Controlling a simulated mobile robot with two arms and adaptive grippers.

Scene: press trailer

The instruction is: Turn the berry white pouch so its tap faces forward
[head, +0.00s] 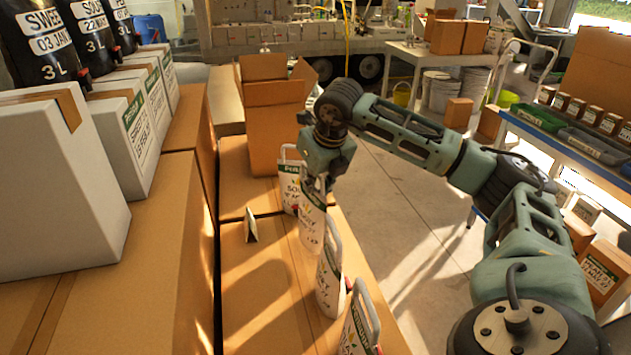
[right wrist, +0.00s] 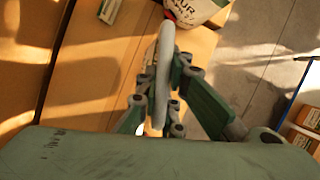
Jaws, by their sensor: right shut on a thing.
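Several white pouches with grey loop handles stand in a row on cardboard boxes in the head view. My right gripper (head: 317,182) is above the second pouch from the back (head: 310,228); its label is partly legible, and I cannot confirm that it reads berry. In the right wrist view the right gripper (right wrist: 158,105) is shut on a grey handle (right wrist: 163,65). The held pouch's tap is not clear in either view. Another white pouch (right wrist: 196,9) shows at the top of that view, with a red tap. My left gripper is not in view.
The backmost pouch (head: 290,170) and two nearer ones (head: 327,280) (head: 357,332) stand close in the row. A small card (head: 251,226) stands on the boxes to the left. An open carton (head: 272,110) is behind. Floor lies to the right.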

